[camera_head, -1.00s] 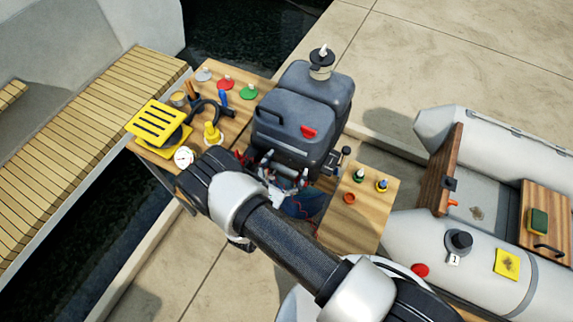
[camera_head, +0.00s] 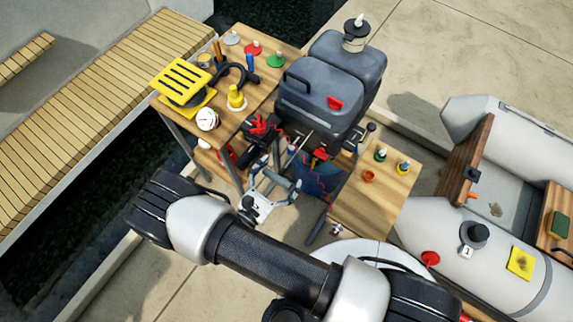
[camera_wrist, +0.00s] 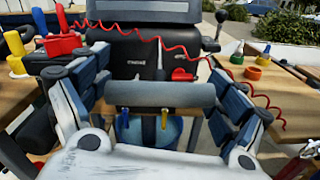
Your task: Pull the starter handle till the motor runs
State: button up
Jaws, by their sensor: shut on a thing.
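The grey motor (camera_head: 325,95) stands at the centre of the head view, between two wooden tables. My gripper (camera_head: 277,183) is in front of and below it, apart from the cowl. In the wrist view, my gripper's two blue-padded fingers (camera_wrist: 160,88) are closed on a dark grey bar, the starter handle (camera_wrist: 160,95), which lies crosswise between them. In the head view a thin pale line, seemingly the starter cord, shows between motor and gripper. The handle itself is hard to make out there. The motor's lower front is partly hidden behind the handle in the wrist view.
A red coiled cord (camera_wrist: 180,50) crosses in front of the motor. The left table (camera_head: 225,125) holds a yellow slotted block, a gauge and several coloured items. The right table (camera_head: 375,205) holds small bottles. A grey inflatable boat (camera_head: 500,240) lies to the right.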

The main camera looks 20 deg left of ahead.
jog(key=shift+a, duration=0.1)
jog(key=o, duration=1.3)
jog(key=shift+s, duration=0.2)
jog(key=v, duration=1.2)
